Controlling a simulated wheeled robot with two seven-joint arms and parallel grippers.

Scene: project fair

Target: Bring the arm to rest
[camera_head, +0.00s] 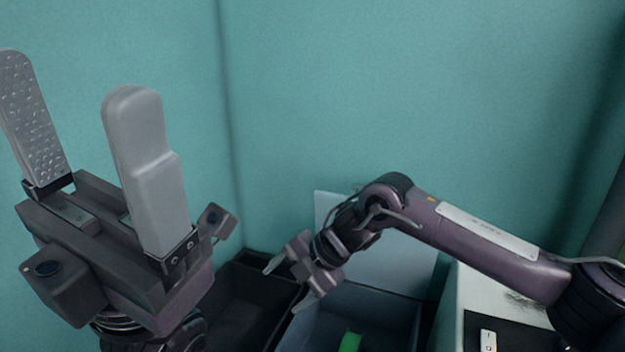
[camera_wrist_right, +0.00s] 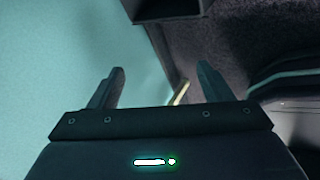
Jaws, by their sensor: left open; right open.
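My left gripper (camera_head: 85,150) is large and close at the left of the head view, its two grey fingers pointing up and wide apart, with nothing between them. My right arm reaches in from the right of the head view. Its gripper (camera_head: 283,283) points down and to the left above the bins, fingers apart and empty. In the right wrist view the same gripper (camera_wrist_right: 160,88) shows two dark fingers spread apart with no object held between them.
A blue-grey bin (camera_head: 408,318) with a green object (camera_head: 350,341) inside stands below my right gripper. A dark bin (camera_head: 236,300) is to its left. A white-topped surface (camera_head: 492,291) with a black panel lies at right. Teal walls (camera_head: 330,90) close the corner behind.

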